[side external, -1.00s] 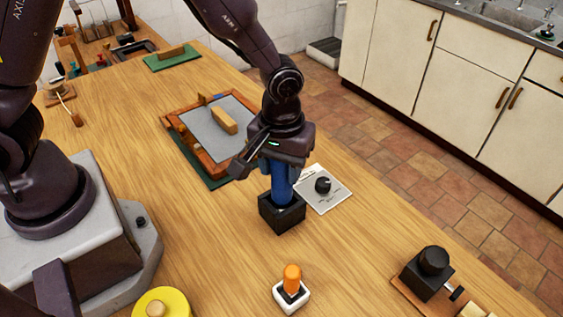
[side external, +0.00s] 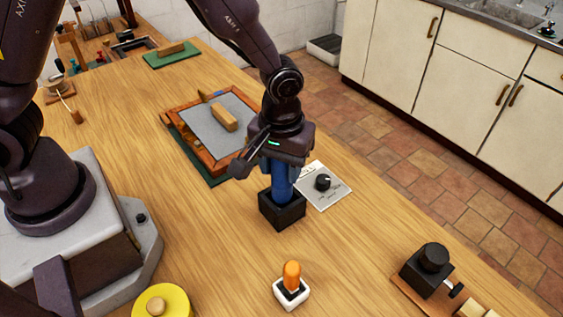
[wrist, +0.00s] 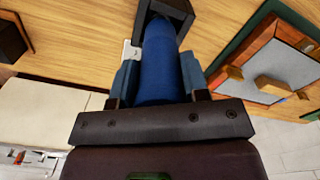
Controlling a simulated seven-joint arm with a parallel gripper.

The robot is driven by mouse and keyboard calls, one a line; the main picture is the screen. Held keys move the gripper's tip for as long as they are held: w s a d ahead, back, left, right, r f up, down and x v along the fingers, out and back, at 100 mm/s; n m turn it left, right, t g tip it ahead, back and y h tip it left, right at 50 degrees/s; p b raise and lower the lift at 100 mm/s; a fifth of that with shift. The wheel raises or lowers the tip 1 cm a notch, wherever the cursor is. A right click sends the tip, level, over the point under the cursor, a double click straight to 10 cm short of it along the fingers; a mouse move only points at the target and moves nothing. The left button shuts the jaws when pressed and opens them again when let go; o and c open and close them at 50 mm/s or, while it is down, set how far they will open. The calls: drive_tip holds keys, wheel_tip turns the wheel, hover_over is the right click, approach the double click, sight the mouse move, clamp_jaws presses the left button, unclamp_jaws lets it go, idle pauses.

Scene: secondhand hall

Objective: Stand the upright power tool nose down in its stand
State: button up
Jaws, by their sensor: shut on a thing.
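The power tool (side external: 280,181) has a blue body and is upright. Its lower end is inside the square black stand (side external: 282,213) on the table. In the wrist view the blue tool (wrist: 161,68) runs from between my fingers to the black stand (wrist: 170,8). My gripper (side external: 279,163) is above the stand, shut on the upper part of the tool, with one finger on each side in the wrist view. The tool's nose is hidden inside the stand, so I cannot tell whether it touches the bottom.
A wood-framed tray (side external: 204,163) with a block is behind left. An orange-handled item (side external: 291,282) stands in front, and a black device (side external: 428,270) at the right. Table between is clear.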

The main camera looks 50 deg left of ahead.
drive_tip(key=o, duration=1.3)
drive_tip(key=shift+c, duration=0.2)
wheel_tip(320, 180, up, 12)
drive_tip(key=shift+r, duration=0.45)
drive_tip(key=shift+s+m, duration=0.1)
drive_tip(key=shift+m, duration=0.5)
drive_tip(key=s+a+r+m+t, duration=0.4)
drive_tip(key=s+a+r+t, duration=0.1)
drive_tip(key=s+a+r, duration=0.5)
drive_tip(key=s+a, duration=0.2)
drive_tip(key=s, duration=0.2)
drive_tip(key=shift+r+m+t, duration=0.2)
drive_tip(key=shift+m+t, duration=0.1)
drive_tip(key=shift+m, duration=0.1)
